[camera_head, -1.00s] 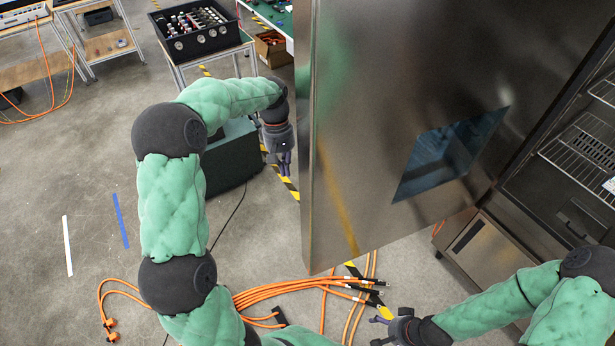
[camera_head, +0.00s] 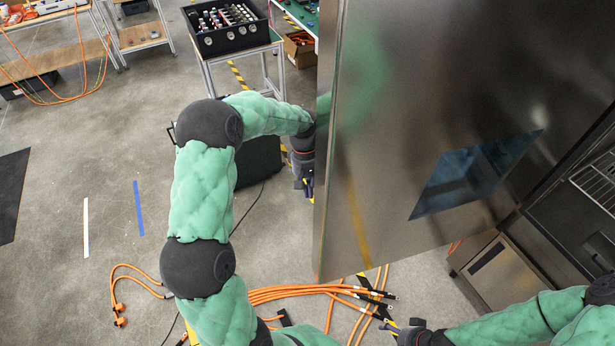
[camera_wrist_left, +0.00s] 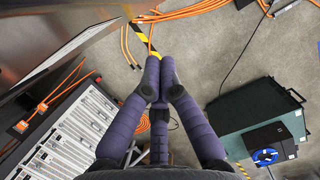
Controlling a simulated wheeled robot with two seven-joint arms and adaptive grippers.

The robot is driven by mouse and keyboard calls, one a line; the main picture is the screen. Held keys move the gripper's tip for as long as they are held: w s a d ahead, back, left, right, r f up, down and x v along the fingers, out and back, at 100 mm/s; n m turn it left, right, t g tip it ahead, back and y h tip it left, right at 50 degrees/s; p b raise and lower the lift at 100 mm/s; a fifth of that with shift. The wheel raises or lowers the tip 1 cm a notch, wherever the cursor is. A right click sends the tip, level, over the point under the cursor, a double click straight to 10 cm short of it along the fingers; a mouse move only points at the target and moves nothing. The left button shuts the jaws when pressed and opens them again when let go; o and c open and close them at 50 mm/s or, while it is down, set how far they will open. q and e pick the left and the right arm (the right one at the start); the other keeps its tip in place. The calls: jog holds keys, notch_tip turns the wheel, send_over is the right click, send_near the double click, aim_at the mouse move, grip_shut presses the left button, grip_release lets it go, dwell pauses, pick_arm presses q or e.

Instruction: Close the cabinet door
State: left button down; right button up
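The cabinet door (camera_head: 390,130) is a tall, shiny steel panel with a dark blue window (camera_head: 475,175). It stands wide open, and the cabinet (camera_head: 510,285) shows to its right. My left gripper (camera_head: 307,192) hangs fingers down just left of the door's free edge; I cannot tell whether it touches. In the left wrist view its purple fingers (camera_wrist_left: 160,72) come together at the tips with nothing between them, and the steel panel (camera_wrist_left: 55,35) is at upper left. My right gripper (camera_head: 392,328) is low, below the door, partly cut off by the frame; its fingers are unclear.
Orange cables (camera_head: 290,292) lie on the floor below the door. A dark green box (camera_head: 258,160) stands behind my left arm. A table with a black crate (camera_head: 228,28) is at the back. Open floor lies at left.

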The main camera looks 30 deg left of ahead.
pick_arm(q)
jog(key=s+d, duration=0.2)
jog(key=d, duration=0.1)
jog(key=shift+s+r, duration=0.1)
jog(key=shift+s, duration=0.15)
jog(key=shift+d, duration=0.1)
